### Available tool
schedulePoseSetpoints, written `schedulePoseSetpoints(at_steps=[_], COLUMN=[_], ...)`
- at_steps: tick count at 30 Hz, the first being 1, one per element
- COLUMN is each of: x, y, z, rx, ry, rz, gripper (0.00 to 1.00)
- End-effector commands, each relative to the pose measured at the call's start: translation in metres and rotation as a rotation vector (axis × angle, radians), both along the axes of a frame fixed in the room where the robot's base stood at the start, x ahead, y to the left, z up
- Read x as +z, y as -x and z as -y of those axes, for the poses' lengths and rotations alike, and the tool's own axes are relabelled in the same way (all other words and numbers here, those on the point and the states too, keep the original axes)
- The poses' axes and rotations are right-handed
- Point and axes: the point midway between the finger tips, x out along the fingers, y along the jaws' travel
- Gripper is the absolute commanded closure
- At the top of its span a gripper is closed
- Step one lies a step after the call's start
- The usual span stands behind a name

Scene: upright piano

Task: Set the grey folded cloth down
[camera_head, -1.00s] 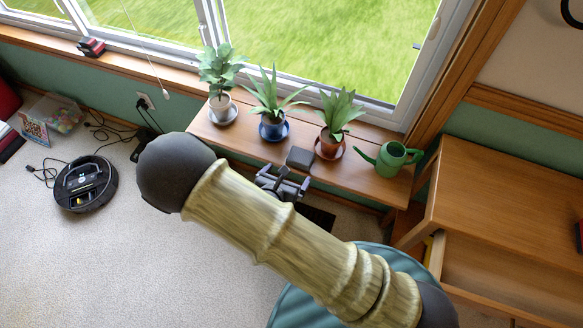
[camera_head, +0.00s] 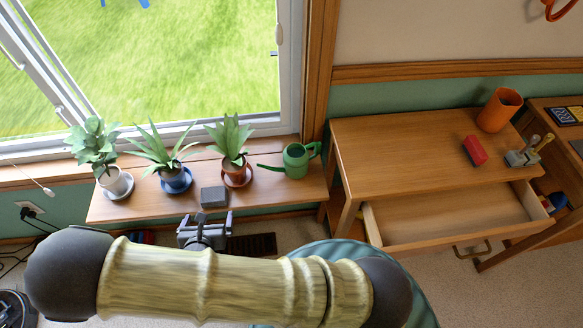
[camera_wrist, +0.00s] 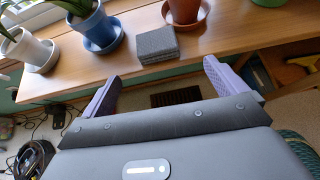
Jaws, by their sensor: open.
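The grey folded cloth (camera_head: 214,196) lies on the wooden plant bench (camera_head: 130,209), near its front edge, in front of the potted plants. In the wrist view the cloth (camera_wrist: 156,46) is a neat square stack resting flat on the bench. My gripper (camera_head: 205,222) is just in front of the bench edge, below the cloth in the picture. In the wrist view its two pale purple fingers (camera_wrist: 160,82) are spread wide with nothing between them. The cloth is beyond the fingertips, apart from them.
A plant in a white pot (camera_head: 114,184), one in a blue pot (camera_head: 175,179) and one in a terracotta pot (camera_head: 236,172) stand behind the cloth. A green watering can (camera_head: 296,160) is at the right end. A desk with an open drawer (camera_head: 455,217) stands further right.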

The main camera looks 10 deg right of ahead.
Motion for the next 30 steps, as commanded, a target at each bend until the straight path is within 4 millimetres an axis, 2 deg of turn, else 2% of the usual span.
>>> schedulePoseSetpoints(at_steps=[5,9,15,18,24,30], x=[0.025,0.051,0.083,0.097,0.126,0.159], y=[-0.021,-0.031,-0.022,-0.012,0.007,0.017], z=[0.046,0.106,0.179,0.205,0.242,0.265], rx=[-0.261,-0.611,-1.107,-1.341,-1.774,-2.144], ry=[-0.081,-0.200,-0.412,-0.539,-0.836,-1.202], rz=[-0.014,-0.040,-0.081,-0.095,-0.102,-0.061], gripper=[0.03,0.03,0.03,0.03,0.03,0.03])
